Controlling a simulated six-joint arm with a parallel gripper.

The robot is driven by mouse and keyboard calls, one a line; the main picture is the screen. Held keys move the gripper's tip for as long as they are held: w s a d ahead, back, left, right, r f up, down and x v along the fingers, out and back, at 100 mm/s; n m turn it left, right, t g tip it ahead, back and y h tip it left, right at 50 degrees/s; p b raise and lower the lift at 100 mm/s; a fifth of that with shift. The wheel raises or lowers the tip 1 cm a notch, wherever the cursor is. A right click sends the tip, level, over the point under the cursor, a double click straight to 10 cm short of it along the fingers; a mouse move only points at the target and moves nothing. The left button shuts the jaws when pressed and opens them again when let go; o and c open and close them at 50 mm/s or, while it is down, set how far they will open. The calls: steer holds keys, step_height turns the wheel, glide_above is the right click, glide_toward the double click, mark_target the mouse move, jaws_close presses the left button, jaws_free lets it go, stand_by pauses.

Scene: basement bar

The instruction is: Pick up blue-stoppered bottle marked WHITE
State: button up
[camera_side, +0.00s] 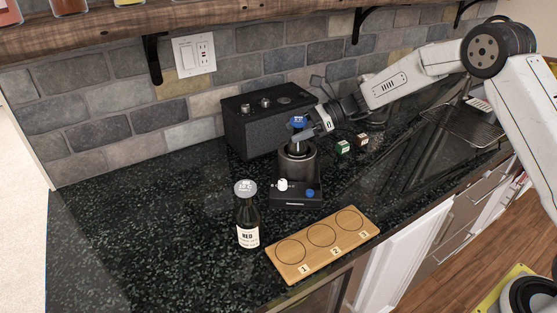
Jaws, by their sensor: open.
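A blue stopper (299,122) shows at my gripper, above a dark cylindrical holder (297,168). The bottle under this stopper is mostly hidden by the holder and my gripper, and no WHITE label can be read. My gripper (303,135) reaches in from the right, its open fingers at the stopper and neck area. I cannot tell whether they touch it. Another dark bottle (247,218), labelled RED with a grey-white top, stands upright on the counter to the front left of the holder.
A wooden board (323,248) with three numbered circles lies in front. A black box (262,126) is behind. Small green (343,147) and brown (362,140) boxes sit right. The counter's left is clear.

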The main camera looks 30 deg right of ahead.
stand_by(0.4)
jaws_close()
stand_by(1.3)
